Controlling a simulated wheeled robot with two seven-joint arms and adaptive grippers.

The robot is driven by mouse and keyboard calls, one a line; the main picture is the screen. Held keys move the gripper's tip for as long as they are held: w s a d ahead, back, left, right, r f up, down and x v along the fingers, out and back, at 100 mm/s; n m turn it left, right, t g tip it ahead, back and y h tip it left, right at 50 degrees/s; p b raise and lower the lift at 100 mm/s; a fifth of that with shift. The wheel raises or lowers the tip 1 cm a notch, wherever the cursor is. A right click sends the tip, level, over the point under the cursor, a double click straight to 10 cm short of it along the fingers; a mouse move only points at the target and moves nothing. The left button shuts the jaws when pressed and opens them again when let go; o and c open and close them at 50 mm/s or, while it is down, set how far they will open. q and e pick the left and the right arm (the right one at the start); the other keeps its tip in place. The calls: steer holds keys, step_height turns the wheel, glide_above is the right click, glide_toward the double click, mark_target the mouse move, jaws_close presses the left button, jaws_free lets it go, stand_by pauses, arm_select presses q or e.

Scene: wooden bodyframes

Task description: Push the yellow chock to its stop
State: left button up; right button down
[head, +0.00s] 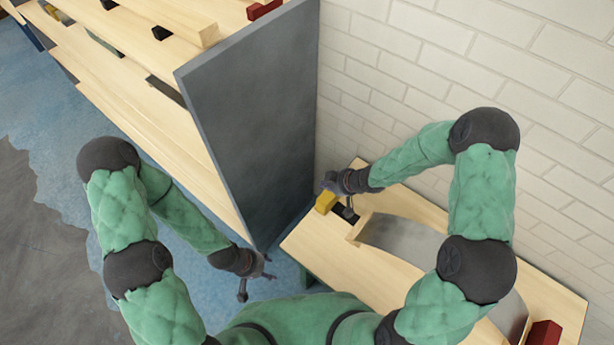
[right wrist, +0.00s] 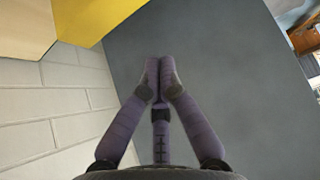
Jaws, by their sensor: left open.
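The yellow chock (head: 326,201) sits at the far left end of the light wooden bench (head: 300,243), by the grey upright panel. My left gripper (head: 256,276) is open and empty, low in front of the panel, away from the chock.
The tall grey panel (head: 250,120) stands left of the bench. A white brick wall (head: 460,60) runs behind. A curved grey metal piece (head: 405,240) and a red block (head: 543,333) are on the bench. Wooden beams (head: 130,100) fill the upper left; blue floor (head: 80,170) is open.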

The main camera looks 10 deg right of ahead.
steer(key=shift+w+a, duration=0.1)
steer(key=shift+w, duration=0.3)
steer(key=shift+w+a+f, duration=0.15)
steer(key=shift+f, duration=0.1)
step_height(320, 180, down, 7)
steer(key=w+a+b, duration=0.1)
steer(key=b, duration=0.4)
steer(key=s+d+p, duration=0.3)
steer(key=s+d, duration=0.4)
steer(key=s, duration=0.1)
steer(key=shift+d+f, duration=0.15)
steer(key=shift+d, duration=0.1)
